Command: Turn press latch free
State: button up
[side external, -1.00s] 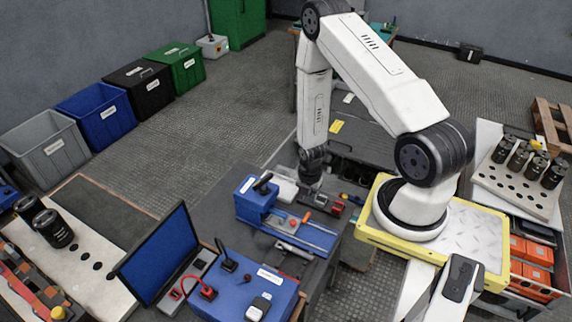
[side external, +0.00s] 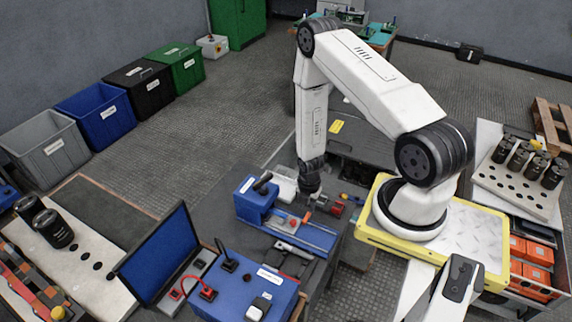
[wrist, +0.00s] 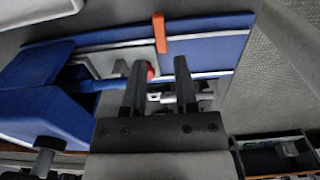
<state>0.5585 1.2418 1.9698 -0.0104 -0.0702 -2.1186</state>
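The press (side external: 258,205) is a blue device with a black handle (side external: 263,181) and a long blue bed with a pale rail on the dark bench. An orange lever (wrist: 159,33), which looks like the latch, crosses the rail in the wrist view. A red knob (wrist: 151,72) shows beside my left finger there.
Red and black parts (side external: 337,208) lie right of my gripper. The yellow-edged base plate (side external: 478,238) is at the right.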

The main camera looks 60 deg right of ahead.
aim_at(306, 217)
jog(key=shift+f, duration=2.45)
grip_shut()
dwell(0.6)
jog(key=shift+n, duration=3)
jog(key=shift+o, duration=0.2)
grip_release()
